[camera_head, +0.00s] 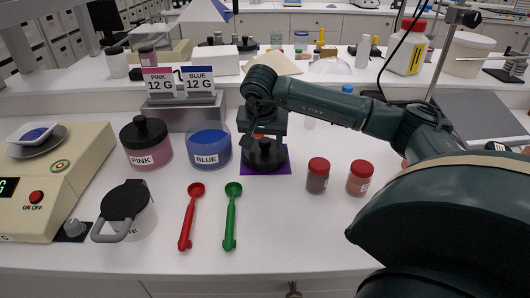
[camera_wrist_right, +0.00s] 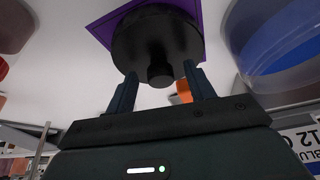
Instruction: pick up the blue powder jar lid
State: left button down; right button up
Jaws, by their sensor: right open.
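The blue powder jar (camera_head: 208,150) stands uncovered, with blue powder showing in its top; part of it also shows in the wrist view (camera_wrist_right: 275,45). A black lid (camera_head: 265,158) with a round knob lies knob up on a purple mat (camera_head: 248,168), right of the jar. My right gripper (camera_head: 265,138) is above this lid. In the wrist view the right gripper (camera_wrist_right: 161,74) is open, its fingers on either side of the lid's knob, with gaps visible. The lid (camera_wrist_right: 150,40) is not gripped. My left gripper is not in view.
The pink jar (camera_head: 146,145) with its black lid stands left of the blue jar. Two red-capped jars (camera_head: 318,175) stand to the right. A red scoop (camera_head: 191,215) and a green scoop (camera_head: 232,215) lie in front. A scale (camera_head: 60,165) and a white lidded pot (camera_head: 128,210) are at left.

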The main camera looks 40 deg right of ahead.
jog(key=shift+w+d+f, duration=0.1)
jog(key=shift+f, duration=0.2)
jog(key=shift+c, duration=0.4)
jog(key=c, duration=1)
jog(key=shift+r, duration=0.1)
